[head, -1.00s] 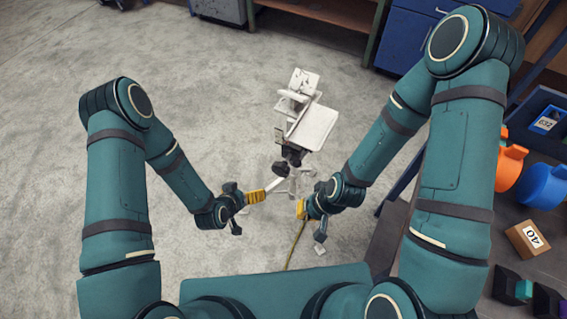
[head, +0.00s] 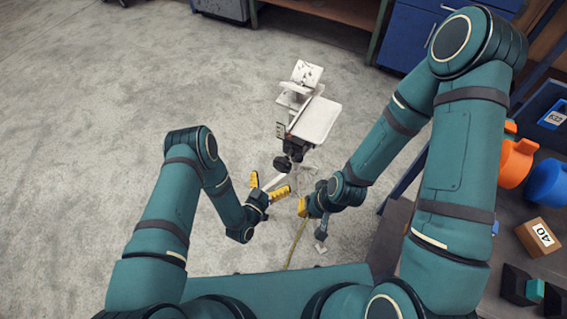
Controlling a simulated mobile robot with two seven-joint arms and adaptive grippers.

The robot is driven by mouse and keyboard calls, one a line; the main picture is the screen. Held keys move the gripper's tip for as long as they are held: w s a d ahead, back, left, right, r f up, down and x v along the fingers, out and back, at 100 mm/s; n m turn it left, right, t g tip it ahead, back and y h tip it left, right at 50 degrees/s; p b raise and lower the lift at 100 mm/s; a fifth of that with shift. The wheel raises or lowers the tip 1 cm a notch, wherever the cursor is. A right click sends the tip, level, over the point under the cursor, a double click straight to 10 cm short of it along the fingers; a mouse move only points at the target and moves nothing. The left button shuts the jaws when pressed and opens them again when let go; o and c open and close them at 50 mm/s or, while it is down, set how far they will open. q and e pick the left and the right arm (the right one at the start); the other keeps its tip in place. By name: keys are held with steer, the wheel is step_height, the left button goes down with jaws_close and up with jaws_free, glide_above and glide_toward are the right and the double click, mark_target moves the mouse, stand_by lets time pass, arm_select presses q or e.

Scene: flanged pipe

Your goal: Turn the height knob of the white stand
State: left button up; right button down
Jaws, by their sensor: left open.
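My right gripper (head: 302,207) is lower and to the right, near the stand's legs. Its fingers are seen edge-on, so I cannot tell whether they are apart.
A yellow cable (head: 295,243) runs down from near my right gripper. Blue cabinets (head: 424,38) stand behind. The floor on the left is clear.

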mark_target(280, 168)
arm_select(q)
steer(key=b+x, duration=0.1)
steer(key=x, duration=0.7)
steer(key=c, duration=1.1)
steer(key=shift+o, duration=0.2)
